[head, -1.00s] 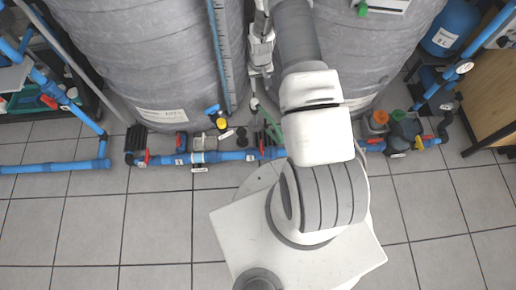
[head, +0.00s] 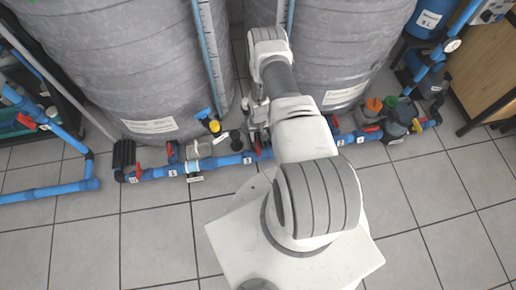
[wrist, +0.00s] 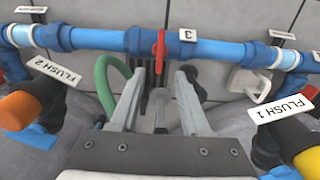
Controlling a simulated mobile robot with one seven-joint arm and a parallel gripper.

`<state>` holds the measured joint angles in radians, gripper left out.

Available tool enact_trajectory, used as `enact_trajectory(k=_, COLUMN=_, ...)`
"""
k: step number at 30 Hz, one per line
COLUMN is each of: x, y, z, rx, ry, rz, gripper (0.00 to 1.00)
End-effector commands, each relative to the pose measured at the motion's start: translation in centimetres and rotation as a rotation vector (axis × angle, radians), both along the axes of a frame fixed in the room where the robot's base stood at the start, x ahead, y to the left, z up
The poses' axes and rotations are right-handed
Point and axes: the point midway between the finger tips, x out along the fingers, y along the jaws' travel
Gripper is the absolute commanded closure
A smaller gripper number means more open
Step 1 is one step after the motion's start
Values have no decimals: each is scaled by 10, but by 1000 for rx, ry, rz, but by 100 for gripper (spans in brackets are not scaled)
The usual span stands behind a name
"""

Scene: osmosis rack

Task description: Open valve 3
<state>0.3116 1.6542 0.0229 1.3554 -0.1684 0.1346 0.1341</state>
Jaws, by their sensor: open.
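Valve 3 has a red handle (wrist: 160,50) on the blue pipe (wrist: 90,38), beside a white label (wrist: 187,36) marked 3. In the wrist view the handle stands across the pipe's run. My gripper (wrist: 157,85) is open, its two grey fingers pointing toward the pipe, one on each side of the handle's line. The handle shows just beyond the fingertips, with nothing held between them. In the head view the red handle (head: 258,147) shows beside my gripper (head: 256,120), which is partly hidden by my arm.
FLUSH 2 (wrist: 55,68) and FLUSH 1 (wrist: 292,110) labels flank my gripper, near an orange part (wrist: 20,108) and a yellow part (wrist: 305,140). A green hose (wrist: 105,80) curves close to the left finger. Large grey tanks (head: 120,60) stand behind the pipe; the tiled floor (head: 90,240) is clear.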

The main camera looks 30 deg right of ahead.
Motion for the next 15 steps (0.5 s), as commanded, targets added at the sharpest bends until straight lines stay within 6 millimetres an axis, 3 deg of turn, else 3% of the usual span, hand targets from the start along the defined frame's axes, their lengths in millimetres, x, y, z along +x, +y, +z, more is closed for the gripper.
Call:
enact_trajectory(k=1, x=-1, y=0, z=-17, rx=0, ry=1, rz=-1, gripper=54)
enact_trajectory(k=6, x=-1, y=0, z=-54, rx=0, ry=-1, rz=0, gripper=54)
enact_trajectory(k=15, x=0, y=0, z=-95, rx=0, ry=-1, rz=1, gripper=54)
